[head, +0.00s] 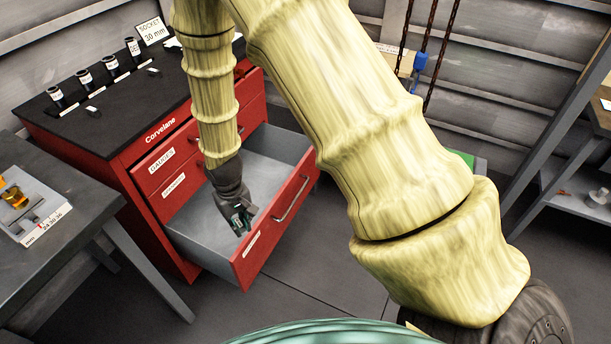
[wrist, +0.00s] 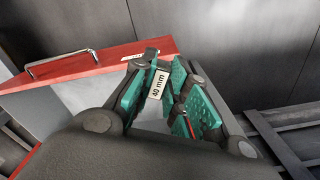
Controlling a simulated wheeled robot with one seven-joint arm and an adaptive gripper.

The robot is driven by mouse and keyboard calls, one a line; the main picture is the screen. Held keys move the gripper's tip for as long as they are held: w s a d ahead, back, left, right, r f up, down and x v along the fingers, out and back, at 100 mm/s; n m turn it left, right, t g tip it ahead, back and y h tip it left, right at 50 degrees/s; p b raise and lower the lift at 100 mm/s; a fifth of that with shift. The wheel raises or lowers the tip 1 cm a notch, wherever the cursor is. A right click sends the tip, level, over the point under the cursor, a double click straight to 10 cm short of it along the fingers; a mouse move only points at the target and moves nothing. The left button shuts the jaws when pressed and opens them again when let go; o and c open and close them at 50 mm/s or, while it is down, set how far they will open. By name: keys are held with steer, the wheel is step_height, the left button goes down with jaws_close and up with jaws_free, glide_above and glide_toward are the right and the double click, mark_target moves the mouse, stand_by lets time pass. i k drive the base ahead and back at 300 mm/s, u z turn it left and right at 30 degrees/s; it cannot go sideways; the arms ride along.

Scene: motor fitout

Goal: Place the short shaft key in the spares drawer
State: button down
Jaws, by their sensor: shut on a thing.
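My gripper (head: 240,219) points down over the open bottom drawer (head: 268,178) of the red cabinet. In the wrist view its green-padded fingers (wrist: 163,92) are closed around a small dark piece with a white "40 mm" tag (wrist: 158,84), which I take to be the shaft key. The fingers hide most of it. The drawer is grey inside with a red front and a handle; its front also shows in the wrist view (wrist: 95,66). The drawer's label (head: 251,243) is too small to read. The visible drawer floor looks empty.
The black cabinet top (head: 75,140) holds several labelled sockets, small dark pieces and a "SOCKET 30 mm" sign (head: 152,30). Two upper drawers, one labelled "GAUGES" (head: 162,160), are shut. A grey bench (head: 60,250) with a tray (head: 40,230) stands at left. A shelf rack (head: 560,190) stands at right.

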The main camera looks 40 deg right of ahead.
mark_target(262, 207)
steer(key=z, duration=0.35)
steer(key=i, duration=1)
